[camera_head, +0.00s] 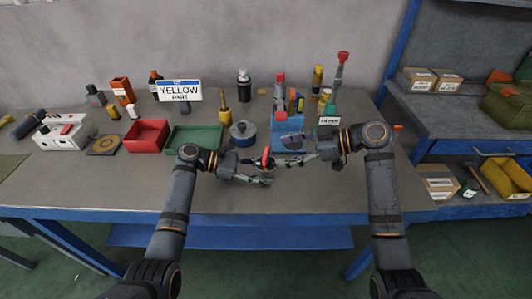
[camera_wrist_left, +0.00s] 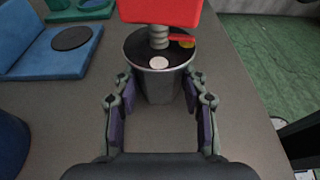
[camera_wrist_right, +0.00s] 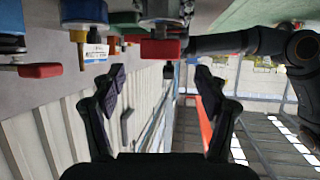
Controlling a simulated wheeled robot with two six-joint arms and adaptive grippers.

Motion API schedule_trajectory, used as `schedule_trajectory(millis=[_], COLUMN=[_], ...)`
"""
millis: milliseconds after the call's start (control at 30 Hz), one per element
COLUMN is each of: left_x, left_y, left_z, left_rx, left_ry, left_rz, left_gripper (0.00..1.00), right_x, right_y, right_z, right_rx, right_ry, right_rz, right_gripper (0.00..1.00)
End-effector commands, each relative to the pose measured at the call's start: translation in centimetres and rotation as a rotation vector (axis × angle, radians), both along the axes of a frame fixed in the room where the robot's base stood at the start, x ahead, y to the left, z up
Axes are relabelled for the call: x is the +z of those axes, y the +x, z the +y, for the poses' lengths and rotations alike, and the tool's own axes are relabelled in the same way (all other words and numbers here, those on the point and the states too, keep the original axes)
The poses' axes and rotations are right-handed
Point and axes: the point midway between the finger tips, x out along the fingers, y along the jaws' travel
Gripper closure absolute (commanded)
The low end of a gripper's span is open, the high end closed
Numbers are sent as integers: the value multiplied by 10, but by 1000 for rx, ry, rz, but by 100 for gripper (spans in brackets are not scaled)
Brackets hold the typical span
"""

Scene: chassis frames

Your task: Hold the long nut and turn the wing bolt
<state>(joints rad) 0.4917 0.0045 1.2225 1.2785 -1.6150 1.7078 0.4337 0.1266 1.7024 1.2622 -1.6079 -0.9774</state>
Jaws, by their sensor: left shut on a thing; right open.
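The long nut (camera_wrist_left: 158,85) is a grey metal cylinder standing upright between the fingers of my left gripper (camera_wrist_left: 160,92), which is shut on it. The wing bolt (camera_wrist_left: 160,12) has a broad red head and a threaded shank that reaches down into the nut's dark top. In the head view the red head (camera_head: 266,156) shows just above my left gripper (camera_head: 264,174). My right gripper (camera_wrist_right: 160,75) is open and empty. In the right wrist view the red head (camera_wrist_right: 160,49) lies ahead of its fingertips, and the picture is upside down.
The table's front strip is clear.

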Motion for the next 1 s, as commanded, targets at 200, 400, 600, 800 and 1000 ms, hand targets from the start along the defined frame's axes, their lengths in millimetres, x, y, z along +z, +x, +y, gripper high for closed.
schedule_trajectory(millis=[200,400,600,800,1000], left_x=[0,0,0,0,0], left_y=[0,0,0,0,0], left_z=[0,0,0,0,0], left_rx=[1,1,1,1,0], left_ry=[1,1,0,0,0], left_rz=[0,0,0,0,0], left_gripper=[74,74,74,74,74], right_x=[-16,-23,-24,-24,-24], right_y=[8,11,12,11,11], right_z=[40,55,57,56,56], right_rx=[0,-2,-2,-2,-2], right_ry=[3,1,0,0,0], right_rz=[2,-1,-1,-1,-1], right_gripper=[26,26,26,45,73])
